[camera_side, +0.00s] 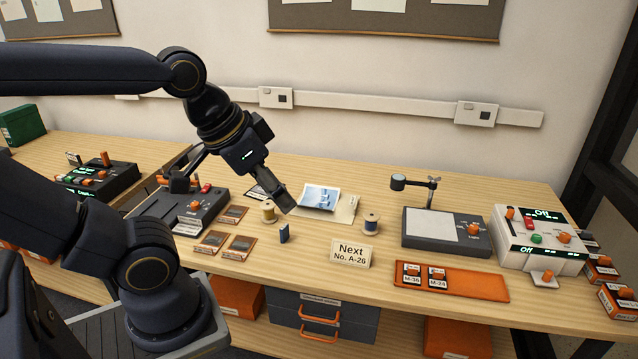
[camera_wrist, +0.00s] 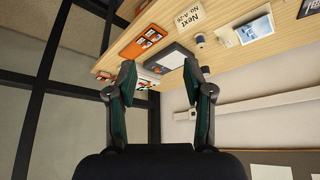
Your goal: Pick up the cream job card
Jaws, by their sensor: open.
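The cream job card (camera_side: 350,253), lettered "Next No. A-26", stands near the front edge of the wooden table. It also shows at the top of the wrist view (camera_wrist: 187,17). My gripper (camera_side: 284,200) is above the table, up and to the left of the card in the side view, and apart from it. In the wrist view my gripper (camera_wrist: 160,80) has its two fingers spread with nothing between them.
Bare wood lies between.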

